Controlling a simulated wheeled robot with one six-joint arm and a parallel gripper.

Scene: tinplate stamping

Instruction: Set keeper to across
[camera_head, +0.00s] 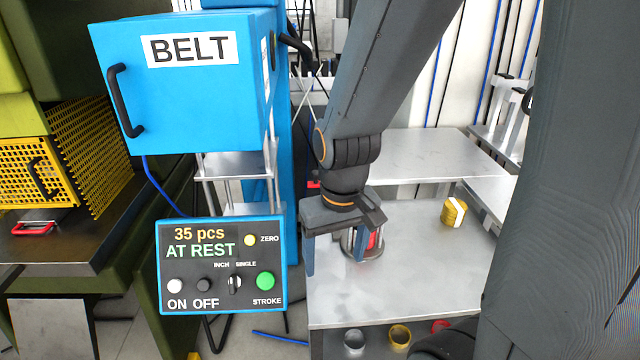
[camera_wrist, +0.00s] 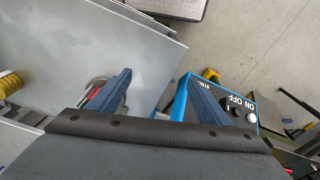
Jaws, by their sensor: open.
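I cannot pick out a part marked as the keeper. A dark fitting (camera_head: 273,46) sits on the right side of the blue BELT cabinet (camera_head: 190,85), with a black lever (camera_head: 296,45) beside it; their setting is too small to tell. My gripper (camera_head: 336,255) is open and points down at the left edge of the grey table. In the wrist view my gripper (camera_wrist: 159,76) has its two blue fingers spread, with nothing between them. A metal-rimmed round holder with red inside (camera_head: 365,248) stands on the table behind one finger, partly hidden.
A control panel (camera_head: 222,265) reads "35 pcs AT REST" and stands left of my gripper. Several round items are on the shelf below. A yellow mesh guard (camera_head: 90,150) is at left. The table's front is clear.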

